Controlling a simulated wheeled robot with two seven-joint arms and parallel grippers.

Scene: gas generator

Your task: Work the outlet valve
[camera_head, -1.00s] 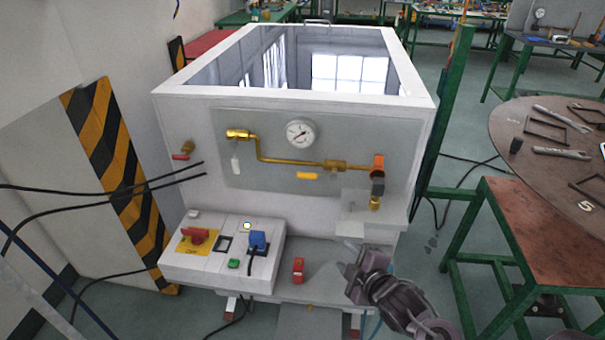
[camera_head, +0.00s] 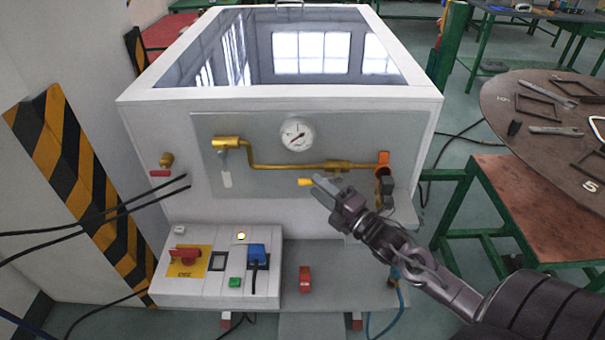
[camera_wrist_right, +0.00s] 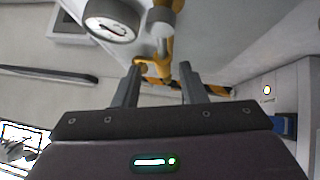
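A brass pipe (camera_head: 285,165) runs across the front panel of the generator. A valve (camera_head: 338,166) on it has a yellow handle (camera_head: 305,182) pointing left, partly hidden by my gripper. My right gripper (camera_head: 322,190) is at this handle, its fingers pointing up and left. In the right wrist view my gripper's two fingers (camera_wrist_right: 159,72) are apart, with yellow parts showing between and beyond them. I cannot tell whether they touch the handle. Other valves have a white handle (camera_head: 226,180) and a red handle (camera_head: 160,173). My left gripper is not in view.
A pressure gauge (camera_head: 296,134) sits above the pipe. An orange fitting (camera_head: 382,160) is at its right end. A control box (camera_head: 215,268) with a red switch and blue plug stands below left. A round table (camera_head: 545,118) with tools is at the right.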

